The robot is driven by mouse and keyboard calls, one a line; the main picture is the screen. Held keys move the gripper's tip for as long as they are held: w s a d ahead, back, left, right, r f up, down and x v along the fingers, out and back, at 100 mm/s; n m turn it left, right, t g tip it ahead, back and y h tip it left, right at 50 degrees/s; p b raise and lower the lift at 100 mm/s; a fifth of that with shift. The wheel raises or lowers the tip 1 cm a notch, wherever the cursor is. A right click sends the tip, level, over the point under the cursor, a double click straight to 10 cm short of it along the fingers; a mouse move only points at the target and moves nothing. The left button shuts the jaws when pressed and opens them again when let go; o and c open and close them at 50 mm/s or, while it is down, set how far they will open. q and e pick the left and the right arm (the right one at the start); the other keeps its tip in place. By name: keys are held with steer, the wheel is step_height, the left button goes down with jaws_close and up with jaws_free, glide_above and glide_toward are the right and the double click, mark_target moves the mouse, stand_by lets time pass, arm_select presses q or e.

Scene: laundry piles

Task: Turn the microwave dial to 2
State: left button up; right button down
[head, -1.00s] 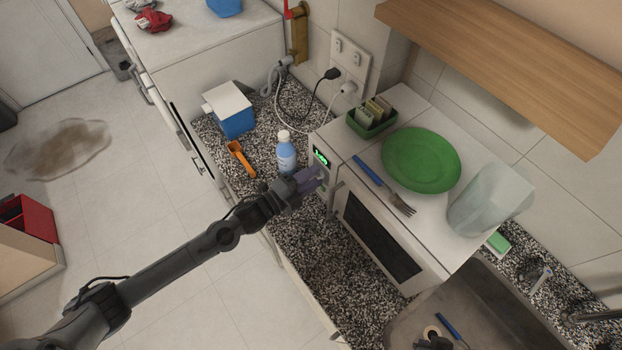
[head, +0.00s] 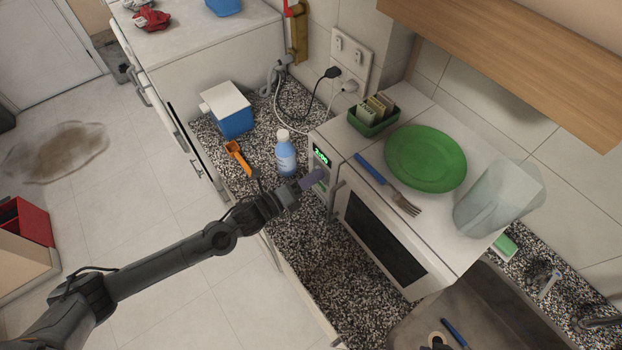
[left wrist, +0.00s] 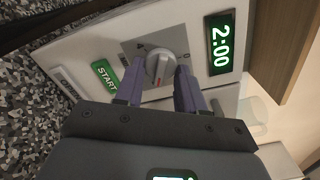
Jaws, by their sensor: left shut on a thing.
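The white microwave (head: 425,250) stands on the speckled counter, its front facing lower left. Its green display (head: 321,155) reads 2:00, clear in the left wrist view (left wrist: 220,43). The round grey dial (left wrist: 160,67) sits on a grey panel between the display and the green START button (left wrist: 105,77). My left gripper (head: 318,178) is at the control panel. In the left wrist view its purple fingers (left wrist: 158,82) are on either side of the dial, shut on it. In the head view the gripper hides the dial. My right gripper is not in view.
A blue bottle (head: 286,155) stands close beside the gripper, with an orange scoop (head: 238,158) left of it. A green plate (head: 425,158), a fork (head: 390,186), a green holder (head: 373,118) and a clear container (head: 498,200) are on top of the microwave.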

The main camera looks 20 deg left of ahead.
arm_select(q)
steer(key=shift+m, duration=0.3)
steer(key=o, duration=1)
steer(key=v, duration=1.1)
steer(key=shift+b, duration=0.45)
